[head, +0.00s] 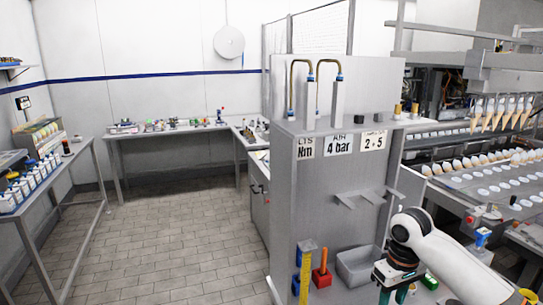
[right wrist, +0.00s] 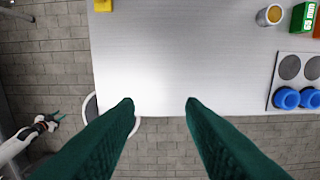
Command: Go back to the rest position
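My right gripper (right wrist: 160,103) is open, its two green fingers wide apart with nothing between them. In the right wrist view it is over the near edge of a pale grey work surface (right wrist: 185,65). In the head view my white right arm comes in at the lower right, and its dark gripper (head: 394,287) is partly cut off by the bottom edge. My left arm is not in the head view. A white arm with a small dark gripper (right wrist: 48,121) shows at the left of the right wrist view, over the floor; its fingers are too small to judge.
A cone machine (head: 480,165) is at the right. A metal cup (right wrist: 270,15) and blue cups (right wrist: 286,98) are on the surface. Tiled floor (head: 170,245) is clear at left.

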